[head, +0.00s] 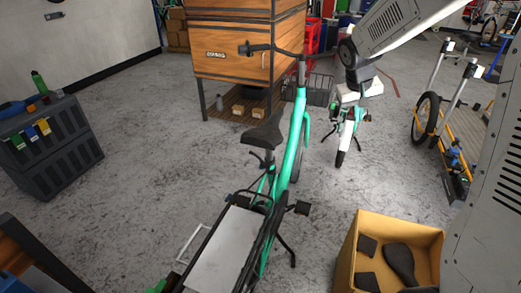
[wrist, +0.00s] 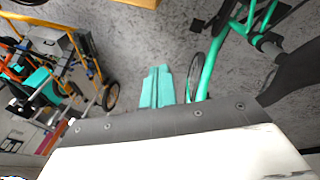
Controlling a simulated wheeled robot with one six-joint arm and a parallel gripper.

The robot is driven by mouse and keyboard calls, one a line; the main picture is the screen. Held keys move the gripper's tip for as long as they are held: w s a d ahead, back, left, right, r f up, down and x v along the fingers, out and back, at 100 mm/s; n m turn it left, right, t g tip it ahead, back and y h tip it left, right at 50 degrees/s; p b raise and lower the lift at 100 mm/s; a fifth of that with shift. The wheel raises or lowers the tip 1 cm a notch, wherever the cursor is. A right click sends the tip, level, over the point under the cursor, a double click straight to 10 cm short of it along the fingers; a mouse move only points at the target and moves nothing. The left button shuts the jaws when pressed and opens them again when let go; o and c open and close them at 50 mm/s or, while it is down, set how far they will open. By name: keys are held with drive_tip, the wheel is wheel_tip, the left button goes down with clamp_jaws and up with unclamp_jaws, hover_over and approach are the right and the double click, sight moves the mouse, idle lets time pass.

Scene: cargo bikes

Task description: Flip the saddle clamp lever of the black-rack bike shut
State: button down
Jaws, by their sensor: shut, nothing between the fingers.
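The teal bike (head: 294,150) with the black rear rack (head: 254,256) stands in the middle of the head view. A light grey panel lies on its rack. Its black saddle (head: 265,132) sits above the frame; the clamp lever is too small and dark to tell whether it is open or shut. In the wrist view, part of the saddle (wrist: 292,75) shows at the right and the teal frame (wrist: 209,68) nearer the middle. My gripper (wrist: 158,70) has its teal fingers together and empty, apart from the saddle. In the head view its fingertips are hard to make out.
A cardboard box (head: 348,258) with dark parts inside stands front right. A wooden cabinet (head: 240,75) is behind the bike. A dark grey crate unit (head: 55,150) stands left. A yellow-framed cargo bike (head: 425,125) is at right. The floor left of the bike is largely clear.

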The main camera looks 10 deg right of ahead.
drive_tip(key=w+d+f+t+y, duration=0.1)
drive_tip(key=w+f+t, duration=0.35)
drive_tip(key=w, duration=0.75)
drive_tip(key=w+d+f+t+y, duration=0.1)
drive_tip(key=w+f, duration=0.6)
drive_tip(key=w, duration=0.5)
drive_tip(key=w+d+f+t+y, duration=0.1)
drive_tip(key=w+f+t, duration=0.35)
drive_tip(key=w, duration=0.75)
drive_tip(key=w+a+f+n+g+y, duration=0.1)
drive_tip(key=w+a+f+n+y, duration=0.25)
drive_tip(key=a+f+y, duration=0.8)
drive_tip(key=s+a+r+g+y, duration=0.1)
drive_tip(key=s+a+g+y, duration=0.1)
drive_tip(key=s+g, duration=0.3)
drive_tip(key=s+a+n+g+y, duration=0.1)
drive_tip(key=s+a+g+y, duration=0.1)
drive_tip(key=s+g, duration=0.4)
drive_tip(key=shift+s+r, duration=0.4)
drive_tip(key=shift+s, duration=0.15)
drive_tip(key=shift+a+y, duration=0.1)
drive_tip(key=shift+y, duration=0.15)
